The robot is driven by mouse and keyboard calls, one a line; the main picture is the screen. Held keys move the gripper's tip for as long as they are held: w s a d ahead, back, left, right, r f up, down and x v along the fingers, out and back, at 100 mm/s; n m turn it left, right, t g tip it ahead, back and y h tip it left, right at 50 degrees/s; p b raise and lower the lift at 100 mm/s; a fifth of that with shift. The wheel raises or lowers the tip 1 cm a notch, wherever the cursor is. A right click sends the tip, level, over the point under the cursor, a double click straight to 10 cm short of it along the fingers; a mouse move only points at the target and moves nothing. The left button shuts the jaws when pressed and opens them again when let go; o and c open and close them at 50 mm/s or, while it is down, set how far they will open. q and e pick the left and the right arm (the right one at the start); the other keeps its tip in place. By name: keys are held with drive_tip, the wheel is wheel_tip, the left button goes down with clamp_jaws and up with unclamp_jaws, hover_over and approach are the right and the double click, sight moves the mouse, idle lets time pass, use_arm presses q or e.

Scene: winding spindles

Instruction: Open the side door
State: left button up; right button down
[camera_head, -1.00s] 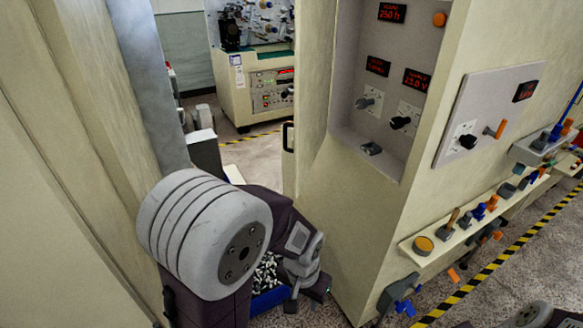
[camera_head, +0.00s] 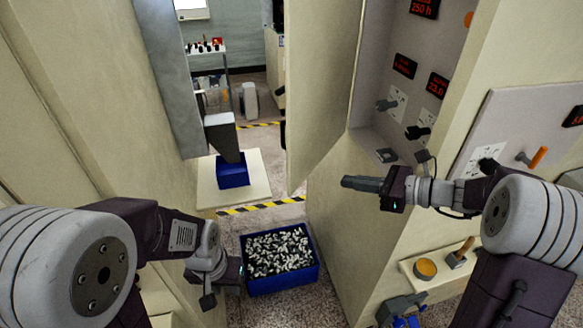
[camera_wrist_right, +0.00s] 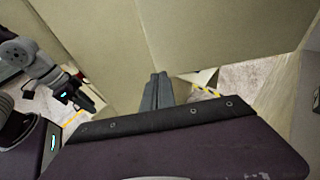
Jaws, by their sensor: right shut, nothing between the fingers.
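The side door seems to be the tall beige panel (camera_head: 322,95) in the middle of the head view. It stands at an angle beside the control recess, with a dark handle (camera_head: 283,134) at its left edge. My right gripper (camera_head: 346,182) is shut and empty, pointing left near the panel's lower right part. I cannot tell whether it touches. In the right wrist view its fingers (camera_wrist_right: 158,90) lie together before beige panels. My left gripper (camera_head: 222,283) is low at the left, beside the floor bin, far from the handle; its jaw opening is unclear.
A blue bin (camera_head: 284,287) of small pale parts stands on the floor. Behind it, a blue box (camera_head: 232,173) sits on a pale platform (camera_head: 207,196). Knobs (camera_head: 417,132) stick out of the recess. Beige walls border the left; open floor shows behind the panel.

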drive_tip(key=p, duration=0.4)
approach(295, 171)
drive_tip(key=x, duration=0.6)
drive_tip(key=shift+a, duration=0.3)
